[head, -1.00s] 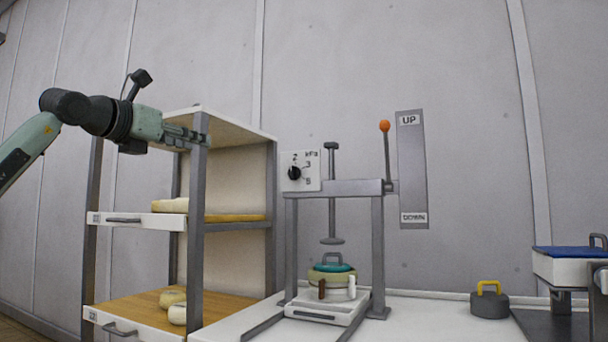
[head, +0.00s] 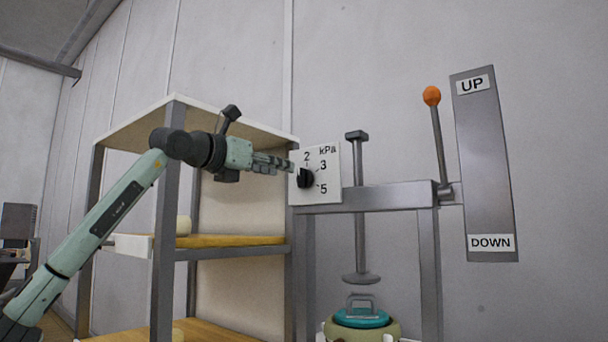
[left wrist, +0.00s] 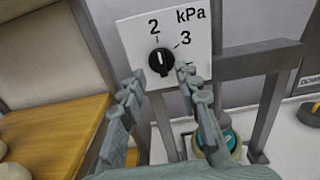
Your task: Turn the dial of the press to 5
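The press dial (head: 305,178) is a black knob on a white panel (head: 328,160) marked kPa with 2, 3 and 5. In the left wrist view the dial (left wrist: 161,61) has its white line upright, close to the 2. My left gripper (head: 291,165) is just left of the dial in the head view. In the left wrist view its two fingers (left wrist: 160,80) are spread apart with nothing between them, and the dial lies ahead of them. Whether a finger touches the panel cannot be told. My right gripper is not in view.
The press frame (head: 385,197) holds a vertical screw (head: 360,210) above a teal-lidded pot (head: 361,318). An orange-knobbed lever (head: 437,130) stands beside an UP/DOWN plate (head: 487,165). A shelf (head: 168,220) with cheeses stands left, behind my left arm.

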